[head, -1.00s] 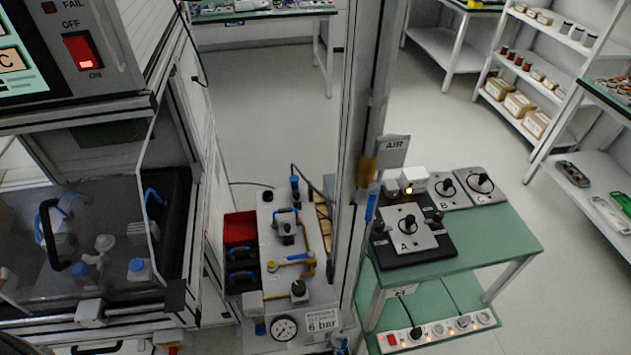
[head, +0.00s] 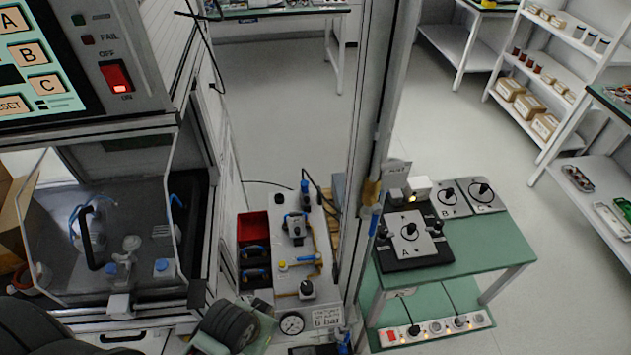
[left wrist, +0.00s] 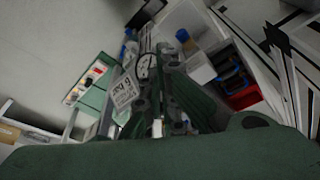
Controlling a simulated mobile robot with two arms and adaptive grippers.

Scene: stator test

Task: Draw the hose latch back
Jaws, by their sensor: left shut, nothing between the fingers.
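The air panel (head: 282,232) stands at lower centre in the head view, with a hose, brass pipe and blue-handled fittings. Its gauge (head: 291,323) and "6 bar" label (head: 326,317) are at its front. I cannot single out the hose latch for certain. Part of my left arm shows at the bottom of the head view, left of the gauge. In the left wrist view my left gripper (left wrist: 166,62) is shut and empty, its green fingers pointing toward the panel. The gauge (left wrist: 146,66) shows just beside the fingers; contact cannot be told. My right gripper is not in view.
A red bin (head: 252,228) with blue-handled items stands left of the panel. A metal post (head: 372,150) rises on its right, before a green table (head: 470,250) with test plates. The clear-doored test cabinet (head: 60,225) is at left. Open floor lies behind.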

